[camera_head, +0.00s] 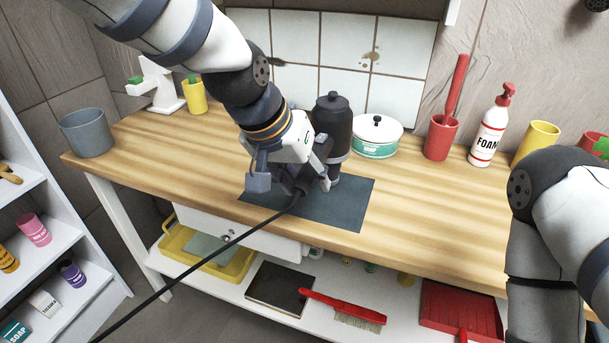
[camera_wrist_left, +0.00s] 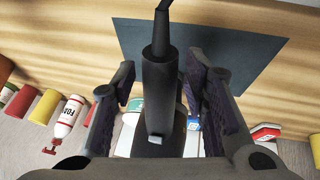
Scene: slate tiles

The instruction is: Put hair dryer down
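The hair dryer's dark handle (camera_wrist_left: 160,90) lies between the two fingers of my left gripper in the left wrist view. A gap shows on each side of the handle, so the left gripper (camera_head: 292,184) stands open around it. In the head view the gripper is low over a dark slate mat (camera_head: 345,212) on the wooden worktop. The dryer's black cord (camera_head: 215,247) runs toward the lower left.
A white-and-green pot (camera_head: 377,143), red cup (camera_head: 440,140) and foam bottle (camera_head: 488,135) stand along the back. A grey bucket (camera_head: 87,138) is at the left. Bare wood (camera_head: 430,205) lies right of the mat.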

